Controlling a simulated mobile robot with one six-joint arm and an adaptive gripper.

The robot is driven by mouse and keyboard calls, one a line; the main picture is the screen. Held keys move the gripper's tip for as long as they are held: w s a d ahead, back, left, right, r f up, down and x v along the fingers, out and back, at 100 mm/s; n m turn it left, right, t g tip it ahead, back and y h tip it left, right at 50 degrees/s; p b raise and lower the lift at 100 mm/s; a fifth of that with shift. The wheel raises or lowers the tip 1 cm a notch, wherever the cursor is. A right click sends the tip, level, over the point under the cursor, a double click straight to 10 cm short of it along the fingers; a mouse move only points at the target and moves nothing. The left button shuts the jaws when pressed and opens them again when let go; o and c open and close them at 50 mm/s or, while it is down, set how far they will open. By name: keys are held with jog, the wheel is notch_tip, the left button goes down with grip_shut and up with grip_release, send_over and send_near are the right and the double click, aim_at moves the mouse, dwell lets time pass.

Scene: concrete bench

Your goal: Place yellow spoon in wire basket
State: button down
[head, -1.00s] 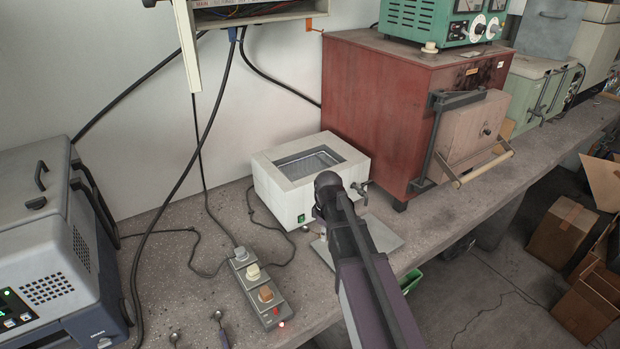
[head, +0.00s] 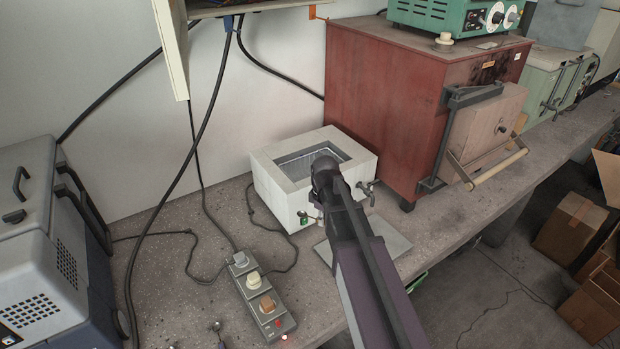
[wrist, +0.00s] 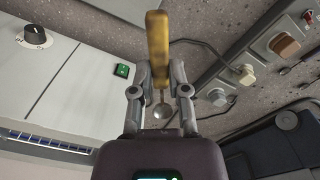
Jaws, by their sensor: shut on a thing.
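In the wrist view my gripper (wrist: 160,88) is shut on the yellow spoon (wrist: 158,45). Its yellow handle points up the picture, and a round metal bowl shows between and below the fingers. In the head view my arm hides the fingers and most or all of the spoon. The arm's end is in front of the white box (head: 270,190) and overlaps its right half. A grey mesh, apparently the wire basket (head: 297,168), shows inside the box's open top, partly hidden by my arm. I cannot tell the spoon's height above the box.
A red furnace (head: 385,120) stands behind and right of the box. A power strip (head: 262,300) with plugs and cables lies in front. A blue-grey machine (head: 35,250) stands at left. A flat plate (head: 392,238) lies beside the box, near the bench's front edge.

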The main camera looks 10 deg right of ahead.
jog(key=shift+w, duration=0.15)
jog(key=shift+d, duration=0.15)
